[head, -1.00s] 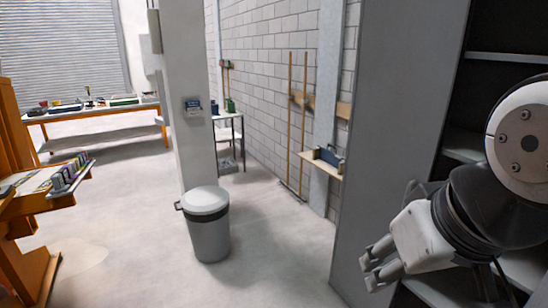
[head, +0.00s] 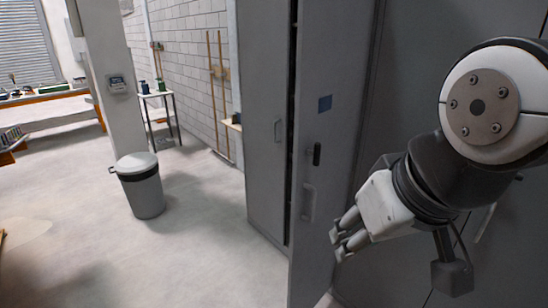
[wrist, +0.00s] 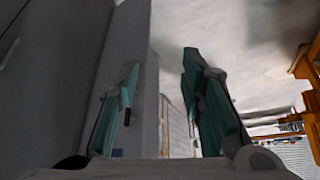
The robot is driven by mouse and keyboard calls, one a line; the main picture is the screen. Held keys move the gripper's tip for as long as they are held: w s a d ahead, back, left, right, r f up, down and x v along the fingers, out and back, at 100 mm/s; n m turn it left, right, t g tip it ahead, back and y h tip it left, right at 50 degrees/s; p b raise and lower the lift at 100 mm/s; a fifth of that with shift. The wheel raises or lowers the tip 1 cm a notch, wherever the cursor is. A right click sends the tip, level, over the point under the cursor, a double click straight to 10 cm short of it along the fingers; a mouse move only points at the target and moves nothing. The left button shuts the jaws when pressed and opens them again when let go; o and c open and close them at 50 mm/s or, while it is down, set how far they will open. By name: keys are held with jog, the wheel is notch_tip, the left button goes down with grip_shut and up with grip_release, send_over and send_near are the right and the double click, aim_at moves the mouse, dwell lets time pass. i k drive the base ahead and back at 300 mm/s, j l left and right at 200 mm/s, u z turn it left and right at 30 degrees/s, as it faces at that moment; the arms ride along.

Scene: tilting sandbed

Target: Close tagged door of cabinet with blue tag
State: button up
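My gripper (head: 343,237) is in front of the door's lower right part in the picture; contact cannot be told. In the wrist view, my gripper's fingers (wrist: 165,95) are spread with nothing between them, and a grey panel (wrist: 55,85) lies to their left.
A grey bin (head: 140,188) stands on the floor to the left, by a white pillar (head: 110,90). A small table (head: 158,100) is farther back. The floor between the bin and the cabinet is clear. Orange furniture (wrist: 305,65) shows at right in the wrist view.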

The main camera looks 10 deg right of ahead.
aim_at(334, 38)
jog(key=k+l, duration=0.45)
jog(key=k+l+z, duration=0.1)
jog(key=k+l, duration=0.3)
jog(key=k, duration=0.25)
jog(key=i+l, duration=0.15)
jog(key=i, duration=0.35)
jog(key=i+l+z, duration=0.15)
jog(key=i, duration=0.35)
